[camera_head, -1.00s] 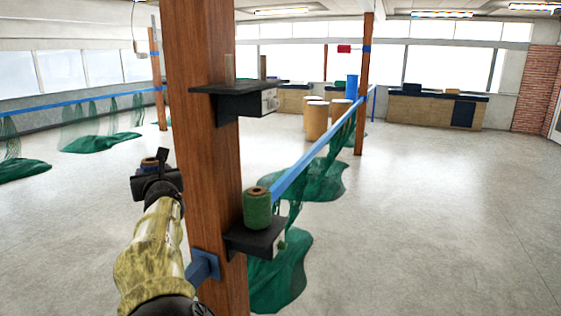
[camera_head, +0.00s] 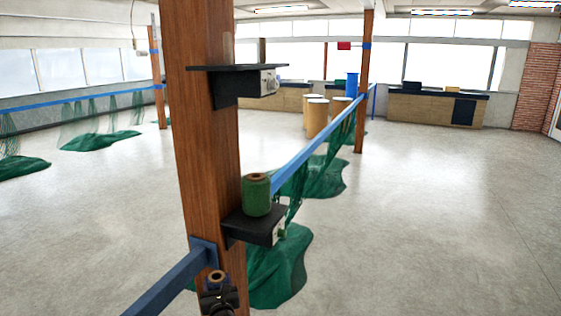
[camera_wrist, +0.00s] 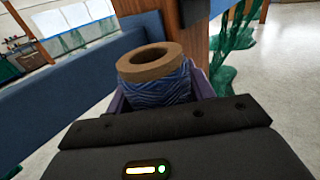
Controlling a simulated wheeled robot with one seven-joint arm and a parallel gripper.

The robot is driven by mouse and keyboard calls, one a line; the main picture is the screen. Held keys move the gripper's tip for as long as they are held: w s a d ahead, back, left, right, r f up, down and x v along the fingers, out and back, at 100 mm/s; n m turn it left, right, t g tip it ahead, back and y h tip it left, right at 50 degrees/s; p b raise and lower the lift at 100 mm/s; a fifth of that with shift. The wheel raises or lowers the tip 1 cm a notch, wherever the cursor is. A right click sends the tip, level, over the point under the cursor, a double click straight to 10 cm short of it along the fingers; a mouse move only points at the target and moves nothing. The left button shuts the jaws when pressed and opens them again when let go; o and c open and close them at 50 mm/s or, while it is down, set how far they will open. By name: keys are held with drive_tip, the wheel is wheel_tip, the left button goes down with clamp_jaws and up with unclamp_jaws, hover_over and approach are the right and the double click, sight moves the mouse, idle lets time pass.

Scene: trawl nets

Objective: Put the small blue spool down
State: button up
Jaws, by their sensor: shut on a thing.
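The small blue spool (camera_wrist: 158,84) has blue twine and a brown ring-shaped top. In the wrist view it stands between the jaws of my gripper (camera_wrist: 160,100), which is shut on it. In the head view my gripper (camera_head: 219,292) is low at the bottom, in front of the wooden post, with the top of the spool (camera_head: 217,277) showing above it. The spool's lower part is hidden by the gripper. It is held below and left of the lower black shelf (camera_head: 250,229).
A green spool (camera_head: 257,196) stands on the lower shelf. A second black shelf (camera_head: 235,75) is higher on the wooden post (camera_head: 200,130). A blue rail (camera_head: 172,284) runs close by my gripper. Green nets (camera_head: 280,270) hang behind. The floor at right is clear.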

drive_tip(key=s+d+f+m+h+b, duration=0.1)
drive_tip(key=s+d+f+h+b, duration=0.15)
drive_tip(key=d+f, duration=0.6)
drive_tip(key=s+d+f+m+h+b, duration=0.1)
drive_tip(key=s+d+f+m+h, duration=0.15)
drive_tip(key=d+f, duration=0.65)
drive_tip(key=s+d+b, duration=0.1)
drive_tip(key=s+d, duration=0.5)
drive_tip(key=d, duration=0.3)
drive_tip(key=s+d+b, duration=0.2)
drive_tip(key=s+d, duration=0.3)
drive_tip(key=d, duration=0.4)
drive_tip(key=shift+s+t, duration=0.4)
drive_tip(key=shift+w+a, duration=0.1)
drive_tip(key=shift+a, duration=0.1)
